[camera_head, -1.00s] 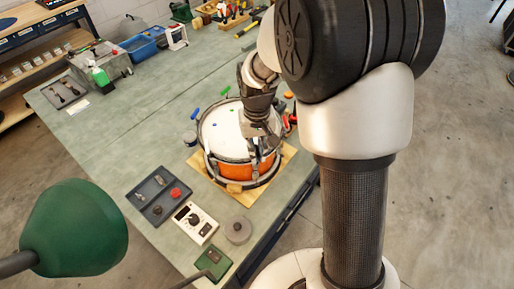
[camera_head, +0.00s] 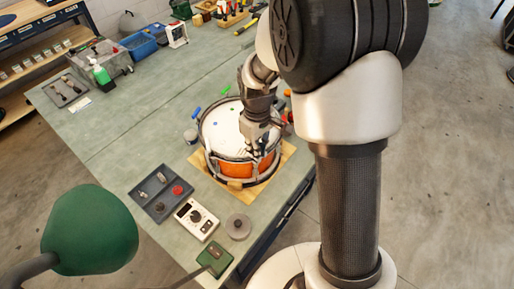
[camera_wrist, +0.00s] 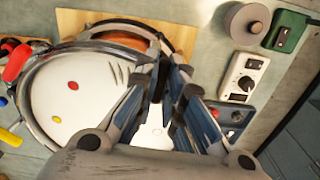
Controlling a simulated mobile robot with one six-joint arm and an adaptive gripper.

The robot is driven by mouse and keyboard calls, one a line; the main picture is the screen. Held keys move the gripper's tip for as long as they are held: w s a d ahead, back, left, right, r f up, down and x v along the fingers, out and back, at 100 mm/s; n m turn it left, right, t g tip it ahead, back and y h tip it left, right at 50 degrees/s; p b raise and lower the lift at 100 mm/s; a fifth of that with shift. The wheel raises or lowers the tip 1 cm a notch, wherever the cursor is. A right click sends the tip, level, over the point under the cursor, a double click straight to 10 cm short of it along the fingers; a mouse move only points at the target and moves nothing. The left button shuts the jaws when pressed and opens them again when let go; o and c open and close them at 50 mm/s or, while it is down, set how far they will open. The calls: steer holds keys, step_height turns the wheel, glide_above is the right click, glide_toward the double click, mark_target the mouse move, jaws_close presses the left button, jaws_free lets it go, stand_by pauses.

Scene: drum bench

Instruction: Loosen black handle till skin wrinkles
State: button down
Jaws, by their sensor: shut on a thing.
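The drum stands upright on a wooden board, with an orange shell (camera_head: 236,170) and a white skin (camera_head: 222,128). Its skin (camera_wrist: 75,100) also fills the left of the wrist view, with red and yellow dots. Short dark lines show on the skin close to the rim, beside my fingers; I cannot tell whether they are wrinkles. My gripper (camera_head: 262,148) is at the drum's near right rim, pointing down. In the wrist view my gripper (camera_wrist: 172,95) is shut at the rim on what appears to be the black handle, mostly hidden between the fingers.
A grey tray (camera_head: 148,203), a white dial box (camera_head: 196,219), a grey round disc (camera_head: 238,226) and a green box (camera_head: 216,259) sit on the bench in front of the drum. A green lamp (camera_head: 90,230) stands at lower left.

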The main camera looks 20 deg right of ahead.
stand_by(0.4)
steer(key=c, duration=1.7)
jaws_free()
steer(key=shift+r, duration=0.15)
step_height(320, 180, up, 12)
steer(key=shift+f, duration=0.1)
steer(key=s+r+m+t+b, duration=0.1)
steer(key=s+m, duration=0.1)
steer(key=s, duration=0.5)
steer(key=s+r+m+t+b, duration=0.1)
steer(key=s+r+m+t, duration=0.1)
steer(key=s, duration=0.5)
steer(key=s+r+m+t+b, duration=0.1)
steer(key=s+m, duration=0.1)
steer(key=s, duration=0.5)
steer(key=shift+s+d+r+t, duration=0.1)
steer(key=shift+s+r+t, duration=0.05)
steer(key=shift+s+t, duration=0.15)
